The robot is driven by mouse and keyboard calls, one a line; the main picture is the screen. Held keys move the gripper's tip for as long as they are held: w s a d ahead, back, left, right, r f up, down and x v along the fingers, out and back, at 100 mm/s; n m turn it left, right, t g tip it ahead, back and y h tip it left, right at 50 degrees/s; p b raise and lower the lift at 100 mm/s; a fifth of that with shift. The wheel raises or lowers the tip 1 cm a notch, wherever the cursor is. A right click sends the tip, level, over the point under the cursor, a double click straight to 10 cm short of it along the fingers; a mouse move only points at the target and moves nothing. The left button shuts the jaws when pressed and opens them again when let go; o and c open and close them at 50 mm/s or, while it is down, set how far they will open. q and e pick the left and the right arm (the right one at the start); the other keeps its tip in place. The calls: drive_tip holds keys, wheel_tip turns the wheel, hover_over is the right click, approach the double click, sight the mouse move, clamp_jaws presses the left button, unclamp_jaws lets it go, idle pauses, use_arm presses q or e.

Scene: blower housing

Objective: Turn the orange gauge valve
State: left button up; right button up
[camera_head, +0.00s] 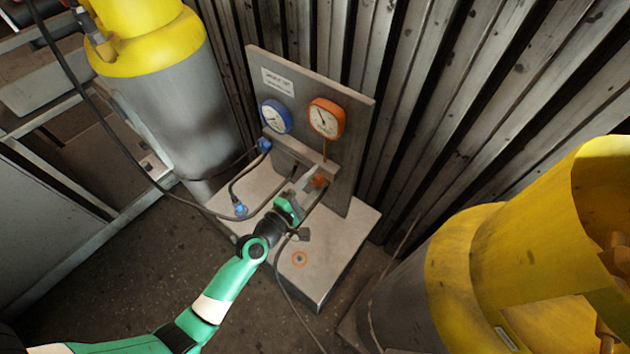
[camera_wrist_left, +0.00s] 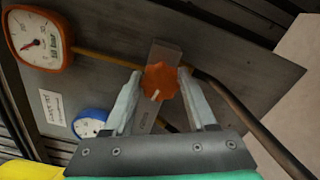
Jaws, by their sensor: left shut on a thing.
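The orange gauge valve (camera_head: 320,181) is a small orange knob on the grey panel, below the orange-rimmed gauge (camera_head: 326,118). In the left wrist view the knob (camera_wrist_left: 161,81) shows a white pointer mark and sits between my fingertips. My left gripper (camera_head: 307,183) reaches up to the panel and is shut on this valve; it also shows in the left wrist view (camera_wrist_left: 163,76). The orange-rimmed gauge appears there too (camera_wrist_left: 39,41), joined by an orange pipe. My right gripper is not in view.
A blue gauge (camera_head: 277,116) and a blue valve (camera_head: 264,145) are on the panel's left. Yellow-topped cylinders stand at left (camera_head: 160,45) and right (camera_head: 480,260). A corrugated wall stands behind.

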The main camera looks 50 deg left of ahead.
use_arm(q)
drive_tip(key=m+b, duration=0.1)
drive_tip(key=m, duration=0.3)
drive_tip(key=shift+m, duration=0.3)
drive_tip(key=m+b, duration=0.1)
drive_tip(key=m, duration=0.2)
drive_tip(key=shift+m, duration=0.3)
drive_tip(key=m+b, duration=0.1)
drive_tip(key=m, duration=0.3)
drive_tip(key=shift+f+b, duration=0.1)
drive_tip(key=shift+b, duration=0.2)
drive_tip(key=shift+m+b, duration=0.6)
drive_tip(key=shift+m, duration=1.2)
drive_tip(key=o, duration=1.4)
